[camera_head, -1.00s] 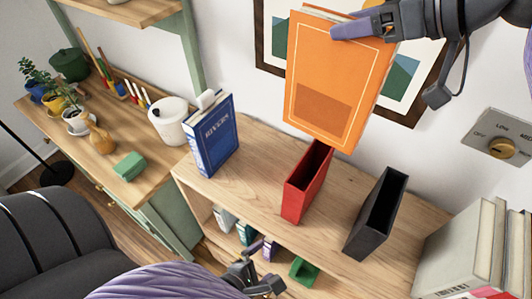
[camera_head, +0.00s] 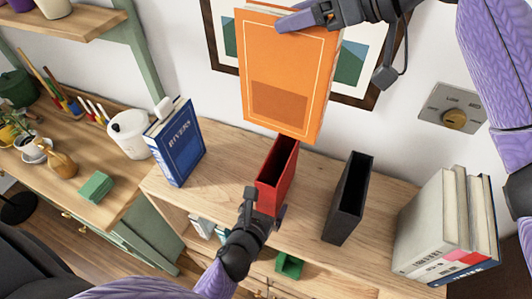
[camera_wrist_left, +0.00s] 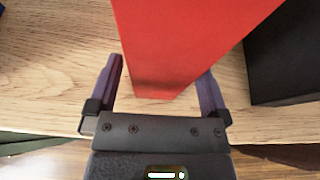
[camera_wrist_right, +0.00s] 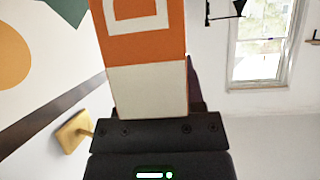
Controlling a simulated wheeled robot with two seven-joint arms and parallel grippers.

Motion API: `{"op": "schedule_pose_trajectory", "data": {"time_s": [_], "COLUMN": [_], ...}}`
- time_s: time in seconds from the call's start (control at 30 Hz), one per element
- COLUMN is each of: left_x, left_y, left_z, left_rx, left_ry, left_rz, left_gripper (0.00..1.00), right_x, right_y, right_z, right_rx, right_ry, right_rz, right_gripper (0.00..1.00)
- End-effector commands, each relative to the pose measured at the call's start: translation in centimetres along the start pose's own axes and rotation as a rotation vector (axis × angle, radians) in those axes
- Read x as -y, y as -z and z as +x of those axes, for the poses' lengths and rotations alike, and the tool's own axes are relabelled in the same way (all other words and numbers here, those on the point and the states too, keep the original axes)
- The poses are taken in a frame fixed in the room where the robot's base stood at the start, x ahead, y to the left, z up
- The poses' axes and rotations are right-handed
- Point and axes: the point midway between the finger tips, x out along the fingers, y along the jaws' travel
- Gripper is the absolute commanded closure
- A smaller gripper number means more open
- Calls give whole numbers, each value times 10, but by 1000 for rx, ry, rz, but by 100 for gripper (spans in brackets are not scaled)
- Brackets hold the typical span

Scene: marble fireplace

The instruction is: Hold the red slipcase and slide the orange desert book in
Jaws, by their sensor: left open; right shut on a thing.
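The red slipcase (camera_head: 278,172) stands upright on the wooden shelf top with its open side up. My left gripper (camera_head: 262,206) is open at the slipcase's near lower part. In the left wrist view its fingers (camera_wrist_left: 160,85) lie on either side of the red slipcase (camera_wrist_left: 185,40). The orange desert book (camera_head: 285,75) hangs upright in the air above and behind the slipcase. My right gripper (camera_head: 305,17) is shut on the book's top edge. In the right wrist view the book's spine (camera_wrist_right: 145,60) fills the space between the fingers.
A black slipcase (camera_head: 348,198) stands to the right of the red one. A blue Rivers book (camera_head: 175,143) stands to the left. Thick pale books (camera_head: 445,225) are at the right end. Bare shelf top lies between them. A dial plate (camera_head: 452,108) is on the wall.

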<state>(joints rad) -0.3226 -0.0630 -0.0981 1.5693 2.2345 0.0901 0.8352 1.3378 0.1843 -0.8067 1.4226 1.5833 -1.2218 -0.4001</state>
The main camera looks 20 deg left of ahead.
Motion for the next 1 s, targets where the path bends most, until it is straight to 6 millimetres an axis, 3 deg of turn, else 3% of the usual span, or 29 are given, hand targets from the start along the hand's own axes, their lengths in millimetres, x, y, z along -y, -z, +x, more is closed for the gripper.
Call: {"op": "schedule_pose_trajectory", "data": {"time_s": [0.27,0.73,1.0], "left_x": [0,0,0], "left_y": [0,0,0], "left_z": [3,2,2], "left_rx": [0,0,0], "left_ry": [0,0,0], "left_rz": [0,0,0], "left_gripper": [0,97,97], "right_x": [0,0,1], "right_y": [1,1,0], "right_z": [0,0,2], "right_rx": [-3,-3,-2], "right_ry": [-1,-1,-7], "right_rz": [-1,-1,0], "right_gripper": [100,100,100]}}
